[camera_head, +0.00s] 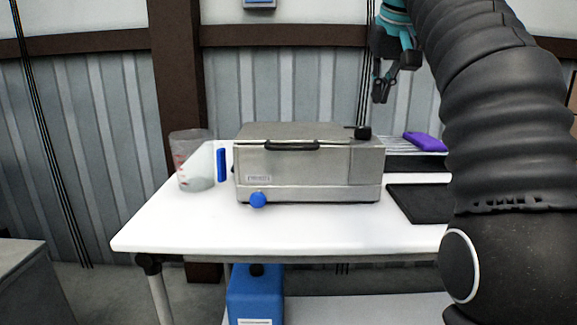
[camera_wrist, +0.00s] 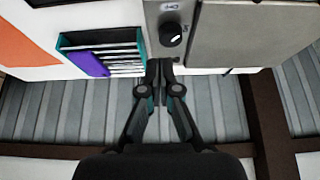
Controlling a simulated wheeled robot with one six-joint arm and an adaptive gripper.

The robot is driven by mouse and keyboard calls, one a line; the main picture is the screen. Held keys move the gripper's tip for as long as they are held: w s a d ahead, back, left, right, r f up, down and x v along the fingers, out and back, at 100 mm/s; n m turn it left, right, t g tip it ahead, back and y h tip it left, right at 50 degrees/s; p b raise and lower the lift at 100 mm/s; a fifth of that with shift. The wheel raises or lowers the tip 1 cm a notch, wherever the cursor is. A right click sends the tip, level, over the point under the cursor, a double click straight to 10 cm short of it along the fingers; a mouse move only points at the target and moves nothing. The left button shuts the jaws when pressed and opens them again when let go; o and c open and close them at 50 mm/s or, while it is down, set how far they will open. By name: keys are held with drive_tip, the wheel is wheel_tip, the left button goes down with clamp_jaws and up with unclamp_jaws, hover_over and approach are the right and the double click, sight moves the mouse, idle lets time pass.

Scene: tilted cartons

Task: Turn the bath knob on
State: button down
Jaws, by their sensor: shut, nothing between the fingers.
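The steel bath (camera_head: 310,165) stands on the white table, with a black handle on its front edge. A black knob (camera_head: 363,133) sits on its top at the right. In the wrist view the black knob (camera_wrist: 172,35) shows a white mark, on a steel panel beside the lid. A blue knob (camera_head: 258,199) is low on the bath's front left. My gripper (camera_head: 381,95) is up behind and right of the bath, apart from it. In the wrist view its fingers (camera_wrist: 160,68) are together and empty, and appear just below the black knob in the picture.
A clear beaker (camera_head: 193,165) and a blue upright item (camera_head: 221,165) stand left of the bath. A purple item (camera_head: 425,141) lies on a rack to the right, near a black mat (camera_head: 418,204). The table (camera_head: 290,232) is clear in front. A corrugated wall stands behind.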

drive_tip(key=shift+w+a+f, duration=0.1)
drive_tip(key=shift+w+f, duration=0.05)
drive_tip(key=shift+f, duration=0.75)
drive_tip(key=shift+f+b, duration=1.35)
drive_tip(key=shift+f, duration=1.15)
drive_tip(key=shift+w, duration=0.15)
drive_tip(key=shift+a+r+p, duration=0.1)
drive_tip(key=shift+a+p, duration=0.9)
drive_tip(key=shift+p, duration=0.4)
drive_tip(key=shift+a, duration=0.3)
drive_tip(key=shift+s, duration=0.2)
drive_tip(key=shift+s+a, duration=0.1)
drive_tip(key=shift+r, duration=2.9)
